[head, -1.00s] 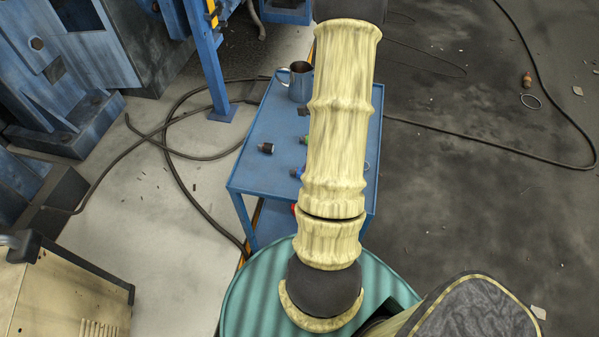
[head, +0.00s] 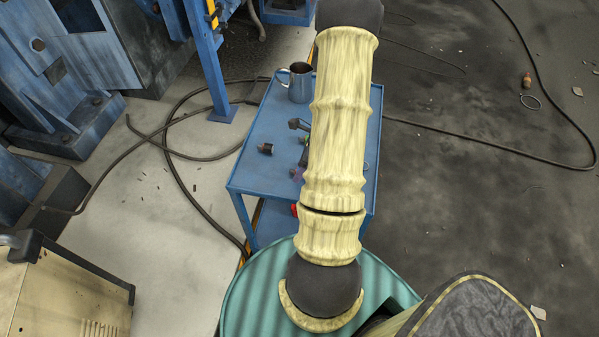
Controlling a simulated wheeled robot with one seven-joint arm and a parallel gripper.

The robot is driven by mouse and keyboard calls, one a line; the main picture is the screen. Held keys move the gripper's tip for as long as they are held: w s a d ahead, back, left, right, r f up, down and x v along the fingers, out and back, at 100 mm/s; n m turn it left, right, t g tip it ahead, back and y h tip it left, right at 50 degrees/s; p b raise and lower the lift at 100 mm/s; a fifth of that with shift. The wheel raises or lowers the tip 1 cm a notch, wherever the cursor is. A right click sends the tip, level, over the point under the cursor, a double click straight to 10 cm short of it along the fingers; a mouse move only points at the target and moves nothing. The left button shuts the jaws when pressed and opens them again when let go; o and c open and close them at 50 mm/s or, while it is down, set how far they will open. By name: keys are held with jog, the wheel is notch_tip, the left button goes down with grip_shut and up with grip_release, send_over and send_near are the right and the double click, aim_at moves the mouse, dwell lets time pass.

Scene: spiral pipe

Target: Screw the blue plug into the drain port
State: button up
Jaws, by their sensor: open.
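My gripper is not to be made out; my pale-sleeved arm stretches across the blue cart and covers much of its top. A small bluish-purple piece (head: 297,173) shows at the left edge of my arm on the cart; I cannot tell whether it is the blue plug. Small dark pieces (head: 299,124) show beside my arm further up; I cannot tell what they are. The drain port cannot be picked out.
The blue cart (head: 252,180) carries a metal jug (head: 298,82) at its far end and a small dark fitting (head: 265,149) on the left. A green ribbed drum top (head: 250,290) is near. Black hoses (head: 185,190) lie on the floor. Blue machinery (head: 60,60) stands left.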

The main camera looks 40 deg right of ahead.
jog(key=shift+s+a+f, duration=0.15)
jog(key=shift+a+f, duration=0.1)
jog(key=shift+f, duration=0.1)
jog(key=c, duration=1.1)
jog(key=r, duration=0.5)
jog(key=r+p, duration=0.1)
jog(key=r, duration=0.4)
jog(key=shift+w+d+r, duration=0.15)
jog(key=shift+w+r, duration=0.05)
